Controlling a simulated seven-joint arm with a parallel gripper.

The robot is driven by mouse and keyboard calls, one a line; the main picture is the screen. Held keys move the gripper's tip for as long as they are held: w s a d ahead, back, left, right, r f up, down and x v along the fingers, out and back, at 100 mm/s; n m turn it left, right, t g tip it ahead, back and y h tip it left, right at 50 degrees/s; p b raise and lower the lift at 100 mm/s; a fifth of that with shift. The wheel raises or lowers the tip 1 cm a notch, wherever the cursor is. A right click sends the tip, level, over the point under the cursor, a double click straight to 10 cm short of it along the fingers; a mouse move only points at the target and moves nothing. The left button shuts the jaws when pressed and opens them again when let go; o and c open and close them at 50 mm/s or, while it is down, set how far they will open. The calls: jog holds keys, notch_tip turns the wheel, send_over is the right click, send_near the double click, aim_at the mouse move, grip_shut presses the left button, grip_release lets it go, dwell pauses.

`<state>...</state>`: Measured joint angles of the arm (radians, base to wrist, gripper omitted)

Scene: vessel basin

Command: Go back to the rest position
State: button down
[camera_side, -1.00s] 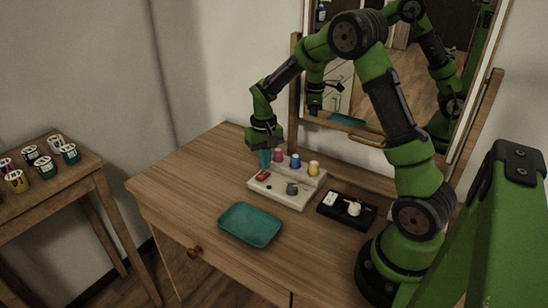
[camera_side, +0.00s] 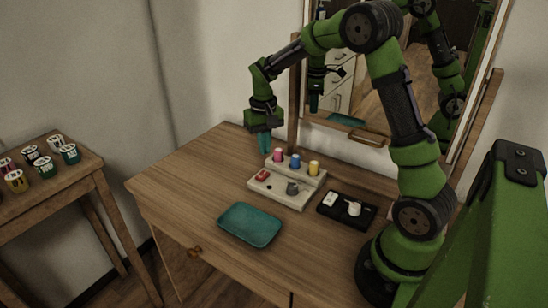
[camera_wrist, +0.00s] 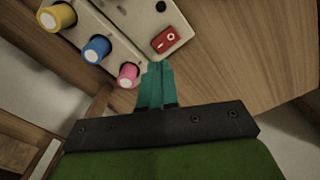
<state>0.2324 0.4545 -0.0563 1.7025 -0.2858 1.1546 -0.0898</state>
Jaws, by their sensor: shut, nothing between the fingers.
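My gripper (camera_side: 265,143) has teal fingers and is raised above the far left end of a cream panel. The fingers are together with nothing between them, pointing down. In the wrist view the closed fingertips (camera_wrist: 158,72) show beside the pink-topped knob, with bare wood to their right. The cream panel (camera_side: 276,196) bears a pink knob (camera_side: 278,155), a blue knob (camera_side: 295,161), a yellow knob (camera_side: 314,168), a red switch (camera_side: 262,176) and a grey part (camera_side: 292,188).
A teal tray (camera_side: 250,224) lies at the table's front. A black panel (camera_side: 346,211) with white parts lies right of the cream one. A mirror (camera_side: 375,95) stands behind. Several small cups (camera_side: 44,167) stand on a side table. The table's left part is clear.

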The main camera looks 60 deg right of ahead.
jog(key=shift+s+a+f, duration=0.15)
jog(key=shift+s+f, duration=0.05)
jog(key=shift+f, duration=0.1)
jog(key=s+a+r+n+t+y, duration=0.2)
jog(key=s+a+r+t, duration=0.5)
jog(key=s+a+r, duration=0.7)
jog(key=s+a, duration=0.1)
jog(key=s, duration=0.3)
jog(key=shift+r, duration=0.35)
jog(key=shift+w, duration=0.1)
